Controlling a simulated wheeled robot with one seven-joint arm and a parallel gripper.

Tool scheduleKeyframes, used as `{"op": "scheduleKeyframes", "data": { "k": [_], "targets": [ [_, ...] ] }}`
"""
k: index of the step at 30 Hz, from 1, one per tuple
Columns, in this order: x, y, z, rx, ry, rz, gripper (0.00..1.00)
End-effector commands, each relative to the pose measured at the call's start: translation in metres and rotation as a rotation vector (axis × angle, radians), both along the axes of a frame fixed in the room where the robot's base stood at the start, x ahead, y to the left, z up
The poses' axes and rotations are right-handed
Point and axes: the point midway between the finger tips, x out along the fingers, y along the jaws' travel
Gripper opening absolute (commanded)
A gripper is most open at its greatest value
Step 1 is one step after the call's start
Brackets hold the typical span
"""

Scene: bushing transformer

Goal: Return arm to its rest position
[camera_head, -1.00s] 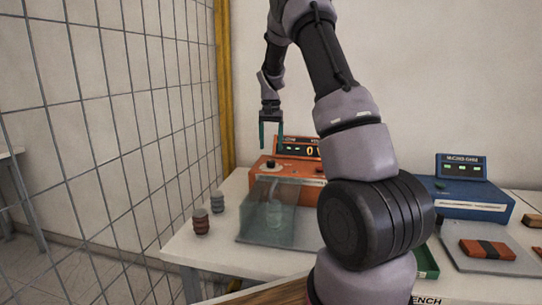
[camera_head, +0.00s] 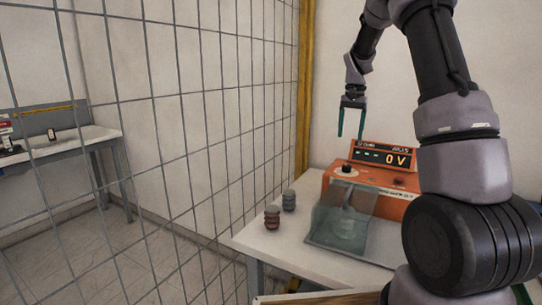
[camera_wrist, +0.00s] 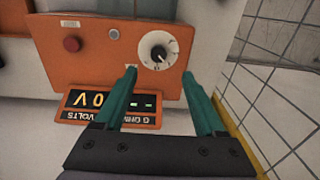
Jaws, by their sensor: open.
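My gripper (camera_head: 351,121) hangs from my raised arm in the head view, with its two teal fingers apart and nothing between them. It is above and behind the left part of the orange tester (camera_head: 396,185), apart from it. My arm hides the right side of the bench in the head view.
A clear cover (camera_head: 341,220) stands in front of the tester with an object inside. A reddish-brown bushing (camera_head: 272,217) and a grey bushing (camera_head: 289,200) stand at the bench's left. A wire mesh fence (camera_head: 190,120) runs along the left, near a yellow post (camera_head: 304,85).

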Motion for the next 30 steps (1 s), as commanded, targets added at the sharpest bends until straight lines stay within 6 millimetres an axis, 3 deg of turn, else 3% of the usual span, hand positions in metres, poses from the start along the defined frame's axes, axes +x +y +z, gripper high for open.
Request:
{"op": "scheduleKeyframes", "data": {
  "k": [6,15,22,30],
  "targets": [
    [-0.051,0.020,0.063,0.046,-0.112,0.031,0.72],
    [-0.138,0.051,0.123,0.093,-0.268,0.088,0.72],
    [-0.209,0.072,0.146,0.108,-0.386,0.134,0.72],
    [-0.288,0.092,0.148,0.105,-0.521,0.186,0.72]
  ]
}}
